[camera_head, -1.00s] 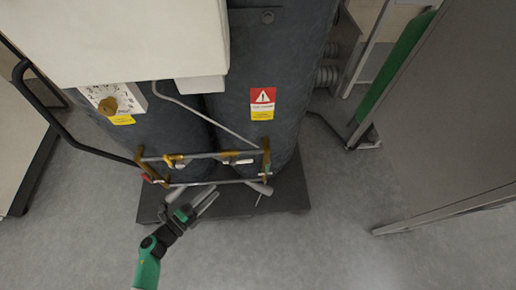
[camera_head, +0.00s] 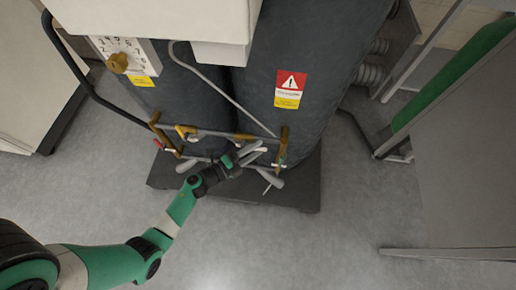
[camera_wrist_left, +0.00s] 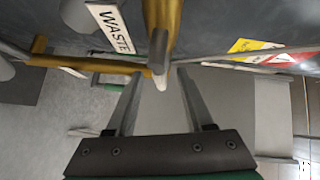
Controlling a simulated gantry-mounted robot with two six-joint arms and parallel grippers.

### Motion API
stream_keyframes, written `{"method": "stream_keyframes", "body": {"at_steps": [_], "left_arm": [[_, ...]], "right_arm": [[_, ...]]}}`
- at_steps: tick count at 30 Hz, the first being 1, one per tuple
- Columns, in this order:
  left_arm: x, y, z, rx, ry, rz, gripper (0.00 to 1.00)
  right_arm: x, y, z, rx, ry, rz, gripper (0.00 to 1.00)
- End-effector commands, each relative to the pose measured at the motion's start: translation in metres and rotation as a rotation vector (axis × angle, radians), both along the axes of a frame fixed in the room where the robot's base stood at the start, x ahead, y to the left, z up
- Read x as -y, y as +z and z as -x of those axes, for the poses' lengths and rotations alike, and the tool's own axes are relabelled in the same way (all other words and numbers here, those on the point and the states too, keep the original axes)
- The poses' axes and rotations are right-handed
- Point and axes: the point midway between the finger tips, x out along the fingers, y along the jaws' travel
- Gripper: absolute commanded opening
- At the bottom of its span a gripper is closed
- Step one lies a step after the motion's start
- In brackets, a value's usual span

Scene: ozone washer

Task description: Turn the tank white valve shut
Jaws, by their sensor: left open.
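Brass-and-grey pipework (camera_head: 215,133) with small valves runs across the front of two dark tanks (camera_head: 310,50). My left gripper (camera_head: 254,153) is open at the right part of this pipework, in front of the tanks. In the left wrist view, a brass fitting (camera_wrist_left: 162,20) carries a small lever with a pale, whitish tip (camera_wrist_left: 161,78). This lever lies between or just beyond the open fingers (camera_wrist_left: 160,95); I cannot tell whether they touch it. In the head view the gripper partly hides the valve there. My right gripper is not in view.
A white "WASTE" label (camera_wrist_left: 115,30) hangs beside the fitting. A red and yellow warning label (camera_head: 290,89) is on the right tank. A dial with a brass knob (camera_head: 117,62) is at upper left. The tanks stand on a dark base (camera_head: 300,190); the grey floor (camera_head: 300,245) in front is clear.

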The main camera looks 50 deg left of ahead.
Motion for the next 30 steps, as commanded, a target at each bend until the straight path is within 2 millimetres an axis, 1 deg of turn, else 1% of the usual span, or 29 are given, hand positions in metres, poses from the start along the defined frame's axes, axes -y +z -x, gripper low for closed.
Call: {"method": "stream_keyframes", "body": {"at_steps": [1, 3, 11, 14, 15, 20, 30], "left_arm": [[0.0012, -0.002, -0.0054, 0.0, -0.002, -0.001, 0.53], [0.0013, -0.0012, -0.0097, 0.001, -0.001, 0.0, 0.53], [0.0013, -0.0004, -0.0112, 0.0, 0.0, 0.001, 0.53], [0.0012, -0.0005, -0.011, 0.0, 0.0, 0.0, 0.36], [0.0012, -0.0005, -0.011, 0.0, 0.0, 0.0, 0.29], [0.0012, -0.0006, -0.0109, 0.0, 0.0, 0.0, 0.0], [0.0012, -0.0006, -0.0108, 0.0, 0.0, 0.0, 0.0]], "right_arm": [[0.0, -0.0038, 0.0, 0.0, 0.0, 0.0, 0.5], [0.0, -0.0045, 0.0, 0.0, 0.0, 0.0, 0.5], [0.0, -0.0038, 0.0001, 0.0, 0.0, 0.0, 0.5], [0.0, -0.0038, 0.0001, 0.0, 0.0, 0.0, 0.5], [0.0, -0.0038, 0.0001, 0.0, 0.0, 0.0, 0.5], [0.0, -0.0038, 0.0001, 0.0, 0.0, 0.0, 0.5], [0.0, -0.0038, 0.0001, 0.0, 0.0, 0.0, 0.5]]}}
